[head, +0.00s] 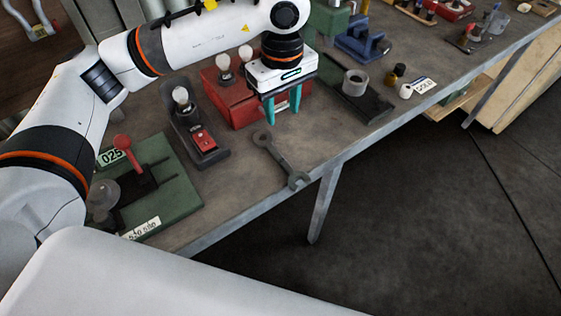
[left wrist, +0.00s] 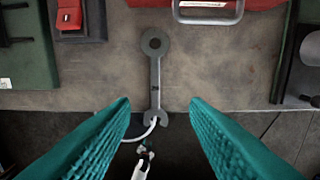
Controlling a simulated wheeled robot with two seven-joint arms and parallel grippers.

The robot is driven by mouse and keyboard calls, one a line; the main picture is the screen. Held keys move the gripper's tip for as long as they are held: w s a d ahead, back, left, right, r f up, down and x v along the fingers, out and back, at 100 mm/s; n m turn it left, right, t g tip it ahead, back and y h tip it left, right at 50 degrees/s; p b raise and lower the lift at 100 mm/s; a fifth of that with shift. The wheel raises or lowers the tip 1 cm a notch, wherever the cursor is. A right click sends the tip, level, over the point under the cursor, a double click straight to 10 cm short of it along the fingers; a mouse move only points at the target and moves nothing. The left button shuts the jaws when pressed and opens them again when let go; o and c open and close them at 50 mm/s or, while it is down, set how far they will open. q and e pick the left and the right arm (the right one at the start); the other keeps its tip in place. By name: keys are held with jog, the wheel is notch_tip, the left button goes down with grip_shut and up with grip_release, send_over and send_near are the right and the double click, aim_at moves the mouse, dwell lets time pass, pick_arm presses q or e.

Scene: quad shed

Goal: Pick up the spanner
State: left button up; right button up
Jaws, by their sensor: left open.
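The grey metal spanner (head: 279,158) lies flat on the workbench near its front edge, ring end toward the back and open jaw at the edge. In the left wrist view the spanner (left wrist: 155,78) runs upright in the picture, its open jaw between the fingertips in the picture. My left gripper (head: 283,107) points down with its teal fingers apart and nothing between them. It hangs above the bench, behind and slightly right of the spanner in the head view, not touching it. My right gripper is not in view.
A red box with bulbs (head: 222,98) stands behind the spanner. A black bulb holder with a red block (head: 203,140) and a green board (head: 176,200) lie left. A dark tray (head: 372,103) lies right. The bench front edge (head: 236,219) drops to dark floor.

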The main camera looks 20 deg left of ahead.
pick_arm(q)
jog(key=f, duration=0.1)
jog(key=p, duration=0.2)
send_over(280, 158)
jog(key=f, duration=0.4)
jog(key=w+f, duration=0.1)
jog(key=f, duration=0.1)
jog(key=shift+f, duration=0.35)
jog(key=f+p, duration=0.1)
jog(key=f, duration=0.1)
jog(key=s+f, duration=0.1)
jog(key=f, duration=0.2)
jog(key=shift+p, duration=0.35)
jog(key=shift+f, duration=0.2)
grip_shut()
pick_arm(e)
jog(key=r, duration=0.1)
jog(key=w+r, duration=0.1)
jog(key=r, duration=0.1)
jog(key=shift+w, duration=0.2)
